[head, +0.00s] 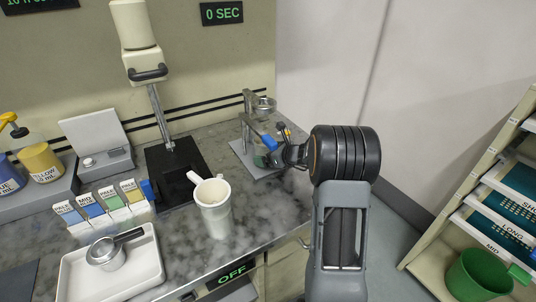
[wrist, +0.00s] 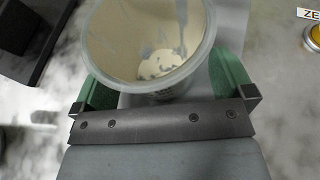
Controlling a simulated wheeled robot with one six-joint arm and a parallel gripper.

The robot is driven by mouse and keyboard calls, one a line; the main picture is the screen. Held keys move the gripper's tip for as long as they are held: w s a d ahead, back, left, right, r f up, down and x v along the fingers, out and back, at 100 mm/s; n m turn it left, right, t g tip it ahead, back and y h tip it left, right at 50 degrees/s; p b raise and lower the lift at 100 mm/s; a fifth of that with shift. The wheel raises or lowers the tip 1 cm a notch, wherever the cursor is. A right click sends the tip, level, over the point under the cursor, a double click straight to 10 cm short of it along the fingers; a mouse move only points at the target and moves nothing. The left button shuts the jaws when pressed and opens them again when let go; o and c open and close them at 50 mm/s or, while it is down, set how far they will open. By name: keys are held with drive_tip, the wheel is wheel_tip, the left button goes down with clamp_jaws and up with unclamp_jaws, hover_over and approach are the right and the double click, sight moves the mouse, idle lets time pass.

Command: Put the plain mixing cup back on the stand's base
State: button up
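A pale plain cup (wrist: 146,45) with a translucent rim and streaks of residue inside stands between my fingers in the wrist view. My gripper (wrist: 167,85) has green-padded fingers set wide apart at the ends of its bar. Narrow gaps seem to show beside the cup's lower wall, so it looks open around the cup. In the head view my gripper (head: 270,158) is low at the metal stand (head: 247,122); the arm and stand largely hide the cup there. The stand's grey base (head: 240,150) lies flat on the counter.
A black-based press (head: 180,180) is left of the stand. A white tray (head: 146,285) holds a metal portafilter-like scoop (head: 108,255). A shelf rack with a green bucket (head: 478,275) is at right.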

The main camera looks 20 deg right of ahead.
drive_tip(key=shift+s+d+r, duration=0.1)
drive_tip(key=shift+r, duration=0.2)
drive_tip(key=v, duration=1.1)
drive_tip(key=shift+s+d+r, duration=0.1)
drive_tip(key=shift+s+d, duration=0.1)
drive_tip(key=shift+s, duration=0.1)
